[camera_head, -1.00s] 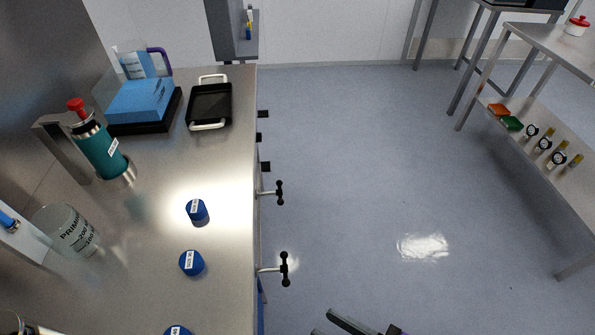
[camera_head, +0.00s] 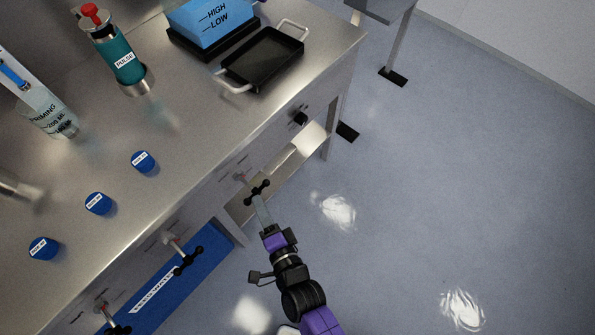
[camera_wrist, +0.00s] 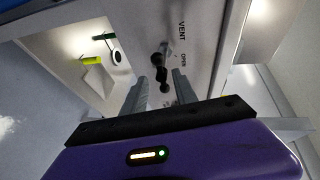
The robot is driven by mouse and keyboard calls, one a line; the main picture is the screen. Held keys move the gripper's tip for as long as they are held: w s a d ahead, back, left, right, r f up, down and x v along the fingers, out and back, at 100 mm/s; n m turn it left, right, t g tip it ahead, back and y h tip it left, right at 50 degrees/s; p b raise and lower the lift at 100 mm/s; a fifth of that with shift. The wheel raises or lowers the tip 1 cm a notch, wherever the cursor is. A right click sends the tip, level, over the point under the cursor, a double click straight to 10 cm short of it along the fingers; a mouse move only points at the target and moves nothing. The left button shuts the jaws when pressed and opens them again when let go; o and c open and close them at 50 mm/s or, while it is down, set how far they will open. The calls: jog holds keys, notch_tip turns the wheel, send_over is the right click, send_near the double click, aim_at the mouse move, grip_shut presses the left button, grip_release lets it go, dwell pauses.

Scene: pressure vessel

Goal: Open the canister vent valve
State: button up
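The vent valve's black T-shaped handle (camera_head: 257,190) sticks out from the front panel of the steel bench in the head view. In the wrist view the handle (camera_wrist: 158,62) stands on the panel beside the words VENT and OPEN. My gripper (camera_head: 261,208) is right at this handle, reaching up from below in the picture. In the wrist view my gripper (camera_wrist: 160,88) has its two fingers apart, with the handle's near end between or just ahead of them. I cannot tell whether they touch it. A teal canister (camera_head: 122,62) with a red top stands upright on the bench.
Two more T-shaped handles (camera_head: 188,260) (camera_head: 117,328) sit along the same panel, and a black knob (camera_head: 300,117) is farther along. Blue caps (camera_head: 98,203), a black tray (camera_head: 262,60) and a blue box (camera_head: 212,22) are on the bench. The floor at right is clear.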

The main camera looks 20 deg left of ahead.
aim_at(256, 191)
jog(key=x, duration=0.4)
jog(key=b+x, duration=0.1)
jog(key=x, duration=0.3)
jog(key=shift+w+d, duration=0.15)
jog(key=shift+w, duration=0.15)
jog(key=shift+f, duration=0.1)
grip_shut()
